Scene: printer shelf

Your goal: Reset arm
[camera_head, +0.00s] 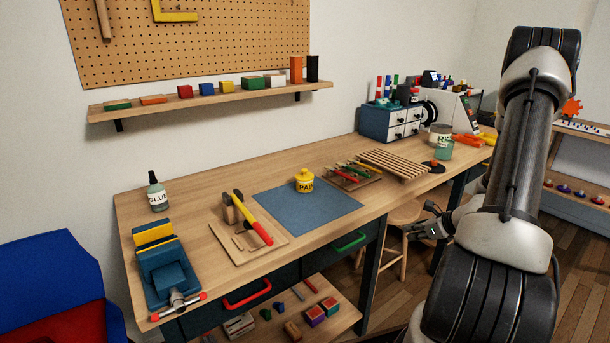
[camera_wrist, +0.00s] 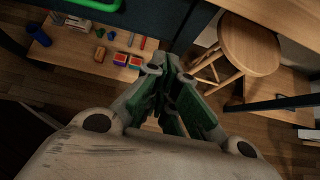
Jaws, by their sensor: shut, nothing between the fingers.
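My gripper (camera_head: 424,229) is at the right of the head view, in front of the workbench (camera_head: 215,168) and near the wooden stool (camera_head: 398,214). In the wrist view my gripper (camera_wrist: 168,70) points down past the bench edge, with the fingers together and nothing between them. The stool (camera_wrist: 249,45) is to its right there, and the lower shelf (camera_wrist: 75,62) is to its left. My arm rises along the right side of the head view and hides part of the room behind it.
On the bench are a blue vise (camera_head: 168,270), glue bottle (camera_head: 157,192), hammer (camera_head: 252,220), blue mat (camera_head: 300,212) with a yellow paint pot (camera_head: 305,181), and slatted rack (camera_head: 394,164). The green drawer handle (camera_head: 348,242) sits on the bench front. Wooden floor (camera_head: 400,280) is open below.

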